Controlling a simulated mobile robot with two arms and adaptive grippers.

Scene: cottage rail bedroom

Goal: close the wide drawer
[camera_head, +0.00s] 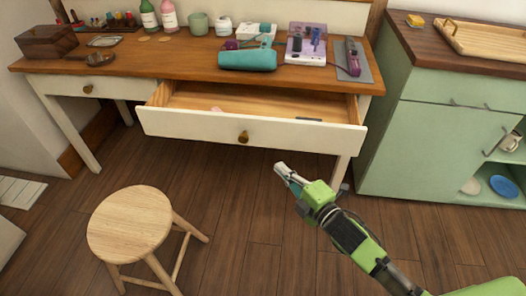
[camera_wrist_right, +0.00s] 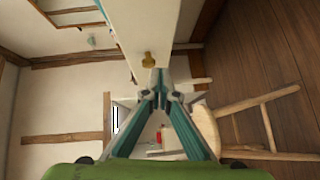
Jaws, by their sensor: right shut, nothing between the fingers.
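The wide drawer (camera_head: 250,130) under the wooden desk (camera_head: 190,65) is pulled open, with its inside showing. Its cream front has one round brass knob (camera_head: 243,137) at the middle. A small dark object and a pale one lie in the drawer. My right gripper (camera_head: 280,169) is shut and empty, in front of and below the drawer front, right of the knob. In the right wrist view the drawer front (camera_wrist_right: 150,25) and brass knob (camera_wrist_right: 149,60) are just beyond the closed fingertips (camera_wrist_right: 160,75). I cannot tell whether they touch. My left gripper is not in view.
A round wooden stool (camera_head: 130,224) stands at the lower left. A green cabinet (camera_head: 430,140) with a tray (camera_head: 485,38) on top stands at the right. The desk top holds bottles, a teal case (camera_head: 247,59) and a wooden box (camera_head: 46,41). The floor between stool and arm is clear.

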